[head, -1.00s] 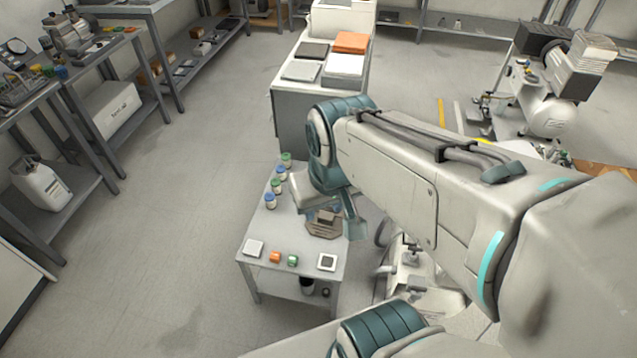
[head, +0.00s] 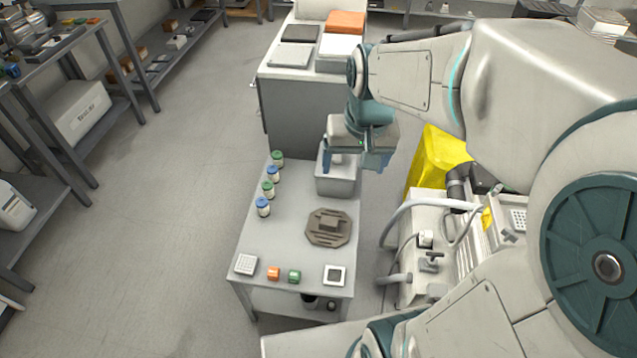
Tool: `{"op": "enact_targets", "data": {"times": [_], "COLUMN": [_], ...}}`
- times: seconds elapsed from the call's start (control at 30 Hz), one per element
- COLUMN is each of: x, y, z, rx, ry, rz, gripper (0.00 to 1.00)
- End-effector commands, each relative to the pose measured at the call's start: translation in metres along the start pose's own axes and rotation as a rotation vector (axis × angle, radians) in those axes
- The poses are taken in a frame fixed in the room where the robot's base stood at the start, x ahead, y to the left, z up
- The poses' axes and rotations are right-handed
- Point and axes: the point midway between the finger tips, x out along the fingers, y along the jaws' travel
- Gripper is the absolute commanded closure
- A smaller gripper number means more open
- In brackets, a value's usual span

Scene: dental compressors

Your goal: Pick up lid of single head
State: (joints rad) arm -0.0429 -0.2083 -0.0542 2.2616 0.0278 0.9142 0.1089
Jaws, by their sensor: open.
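My gripper (head: 355,162) points down with its fingers apart, over a light grey box (head: 336,183) at the far right of the small table. A small raised piece shows on the box top between the fingers; I cannot tell if they touch it. I cannot tell which of these is the lid of the single head. My gripper and wrist hide part of the box top.
Several capped jars (head: 268,190) line the left edge of the small table (head: 291,246). A white grid plate (head: 246,264), an orange block (head: 273,274), a green block (head: 295,276) and a framed square (head: 335,274) lie along its front. A grey cabinet (head: 291,113) stands behind.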

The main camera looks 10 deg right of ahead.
Motion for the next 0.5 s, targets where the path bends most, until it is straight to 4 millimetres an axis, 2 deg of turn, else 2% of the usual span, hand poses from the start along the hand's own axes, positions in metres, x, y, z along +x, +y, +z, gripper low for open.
{"op": "enact_targets", "data": {"times": [0.03, 0.27, 0.5], "x": [0.038, 0.133, 0.245], "y": [0.0, -0.003, -0.007], "z": [-0.008, -0.05, -0.089], "rx": [0.017, 0.103, 0.185], "ry": [-0.016, -0.069, -0.118], "rz": [0.001, 0.01, 0.036], "gripper": [0.18, 0.18, 0.18]}}
